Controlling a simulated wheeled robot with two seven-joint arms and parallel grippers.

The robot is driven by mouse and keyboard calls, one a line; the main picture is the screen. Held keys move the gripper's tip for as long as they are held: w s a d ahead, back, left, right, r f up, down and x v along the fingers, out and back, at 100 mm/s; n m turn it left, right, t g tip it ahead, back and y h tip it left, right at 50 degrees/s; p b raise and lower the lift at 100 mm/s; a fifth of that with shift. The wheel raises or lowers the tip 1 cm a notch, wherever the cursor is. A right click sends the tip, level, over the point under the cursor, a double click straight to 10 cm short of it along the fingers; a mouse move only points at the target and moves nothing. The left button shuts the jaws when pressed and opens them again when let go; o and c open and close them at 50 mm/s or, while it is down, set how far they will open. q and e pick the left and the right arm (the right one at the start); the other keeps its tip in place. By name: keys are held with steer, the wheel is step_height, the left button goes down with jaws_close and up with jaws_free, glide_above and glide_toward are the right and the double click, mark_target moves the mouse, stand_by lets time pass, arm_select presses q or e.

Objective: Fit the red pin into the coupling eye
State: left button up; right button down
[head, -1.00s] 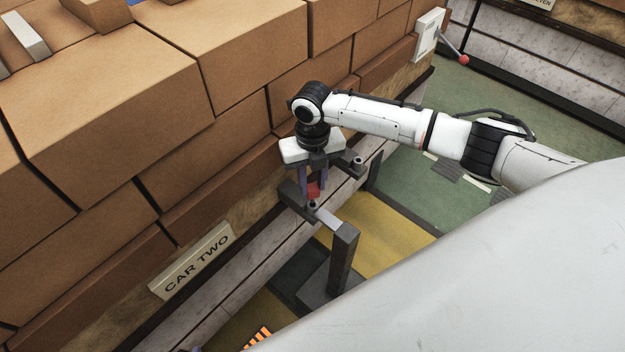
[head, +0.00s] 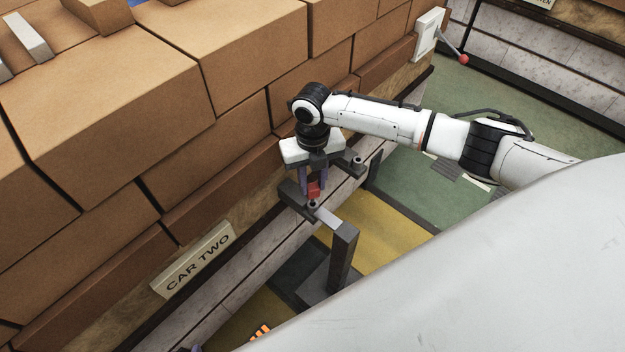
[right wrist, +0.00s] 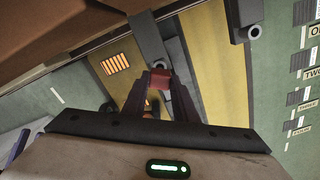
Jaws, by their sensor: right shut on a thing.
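The red pin (head: 314,189) shows as a small red block between the purple fingers of my right gripper (head: 312,188). The gripper points down and is shut on it. In the right wrist view the red pin (right wrist: 160,78) sits between the fingertips. A dark coupling bar (head: 293,195) lies just below, with a small round eye (head: 312,204) by the pin's lower end. The fingers and red head hide whether the pin's shaft is inside an eye. A second ring-shaped eye (head: 357,161) stands to the right, apart from the pin. My left gripper is not clearly visible.
A grey post (head: 343,258) with a light arm stands close in front of the gripper. A red-knobbed lever (head: 463,59) is at upper right. Yellow floor (head: 375,240) lies open below.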

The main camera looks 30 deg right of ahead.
mark_target(313, 186)
steer(key=shift+f, duration=0.15)
steer(key=shift+f+b, duration=1.25)
steer(key=shift+f, duration=0.65)
steer(key=c, duration=1.3)
jaws_free()
steer(key=shift+c, duration=0.2)
steer(key=shift+o, duration=0.4)
steer(key=o, duration=0.3)
